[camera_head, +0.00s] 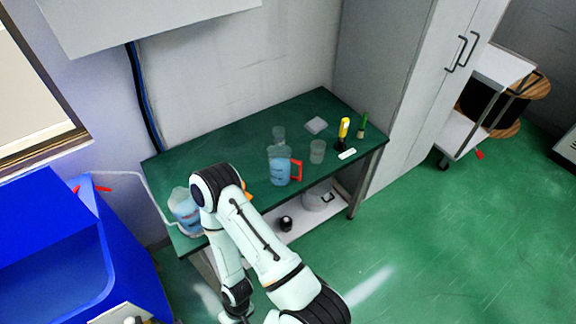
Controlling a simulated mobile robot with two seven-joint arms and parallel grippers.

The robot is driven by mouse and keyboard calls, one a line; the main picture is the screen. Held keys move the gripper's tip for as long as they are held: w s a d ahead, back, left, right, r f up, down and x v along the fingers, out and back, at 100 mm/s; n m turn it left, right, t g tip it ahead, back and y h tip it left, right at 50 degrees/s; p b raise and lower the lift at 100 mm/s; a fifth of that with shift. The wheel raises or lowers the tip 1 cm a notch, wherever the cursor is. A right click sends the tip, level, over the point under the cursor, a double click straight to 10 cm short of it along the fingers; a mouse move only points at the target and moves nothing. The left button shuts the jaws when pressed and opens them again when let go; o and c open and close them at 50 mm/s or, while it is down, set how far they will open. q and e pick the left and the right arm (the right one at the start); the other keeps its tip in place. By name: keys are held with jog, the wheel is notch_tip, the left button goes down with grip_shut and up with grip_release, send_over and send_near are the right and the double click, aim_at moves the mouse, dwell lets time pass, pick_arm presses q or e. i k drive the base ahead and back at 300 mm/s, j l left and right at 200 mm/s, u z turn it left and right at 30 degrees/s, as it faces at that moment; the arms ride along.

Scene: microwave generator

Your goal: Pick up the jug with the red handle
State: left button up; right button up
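The jug with the red handle (279,169) stands upright on the green table (230,147), near its front edge. It is clear with a blue lower part, and its handle points right. A second jug-like clear and blue vessel (184,209) stands at the table's left end, partly hidden by my arm. My pale arm, apparently the left, bends in front of the table. Its wrist end (236,300) hangs low at the bottom edge, well away from the jug; its fingers cannot be made out. My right gripper is not in view.
A clear beaker (317,151), a yellow-and-black bottle (344,130) and a green bottle (362,125) stand right of the jug. An orange piece (247,190) shows beside my elbow. A blue bin (60,250) is at left, a grey cabinet (395,90) at right.

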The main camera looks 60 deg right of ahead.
aim_at(286, 168)
jog(key=z, duration=2.2)
jog(key=u, duration=2.35)
jog(key=z, duration=2.4)
jog(key=i+j+u, duration=0.35)
jog(key=i+j, duration=0.05)
